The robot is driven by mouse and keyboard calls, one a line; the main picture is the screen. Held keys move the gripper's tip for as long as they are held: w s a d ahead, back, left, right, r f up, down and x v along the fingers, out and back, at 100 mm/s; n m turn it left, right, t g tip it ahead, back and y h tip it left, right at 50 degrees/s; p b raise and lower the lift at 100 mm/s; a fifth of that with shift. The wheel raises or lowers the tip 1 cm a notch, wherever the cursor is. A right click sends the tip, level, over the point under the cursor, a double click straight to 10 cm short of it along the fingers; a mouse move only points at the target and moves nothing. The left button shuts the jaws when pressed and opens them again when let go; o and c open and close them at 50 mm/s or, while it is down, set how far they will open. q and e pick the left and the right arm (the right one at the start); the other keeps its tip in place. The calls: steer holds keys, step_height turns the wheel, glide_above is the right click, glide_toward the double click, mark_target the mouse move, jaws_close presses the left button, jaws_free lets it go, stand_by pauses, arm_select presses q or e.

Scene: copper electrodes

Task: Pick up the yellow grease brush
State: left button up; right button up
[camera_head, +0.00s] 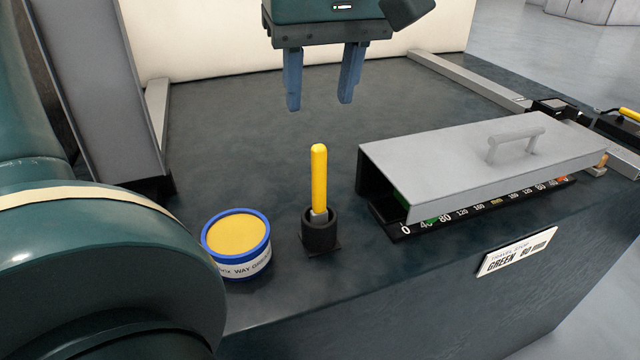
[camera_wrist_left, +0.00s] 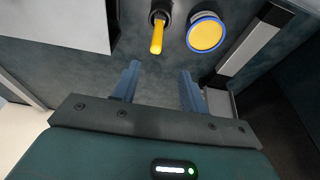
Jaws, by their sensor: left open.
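The yellow grease brush (camera_head: 319,178) stands upright, handle up, in a small black holder (camera_head: 320,238) on the dark bench top. Its bristle end is hidden inside the holder. My left gripper (camera_head: 319,100) is open and empty, with its blue fingers pointing down, above and behind the brush in the head view. In the left wrist view the brush (camera_wrist_left: 157,38) shows beyond the fingertips of the gripper (camera_wrist_left: 159,70), apart from them. My right gripper is not in view.
A blue-rimmed tin of yellow grease (camera_head: 237,236) stands left of the holder. A grey cover with a handle (camera_head: 480,160) sits over a numbered scale (camera_head: 480,212) at the right. A label plate (camera_head: 517,252) is on the bench's front face. The bench top behind the brush is clear.

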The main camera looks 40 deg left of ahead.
mark_target(319, 146)
arm_select(q)
steer(key=x, duration=0.6)
steer(key=shift+f, duration=0.1)
steer(key=shift+w+b+x, duration=0.15)
steer(key=shift+x, duration=1.4)
steer(key=shift+w+b+x, duration=0.15)
steer(key=shift+x, duration=1.35)
steer(key=shift+d, duration=0.15)
jaws_close()
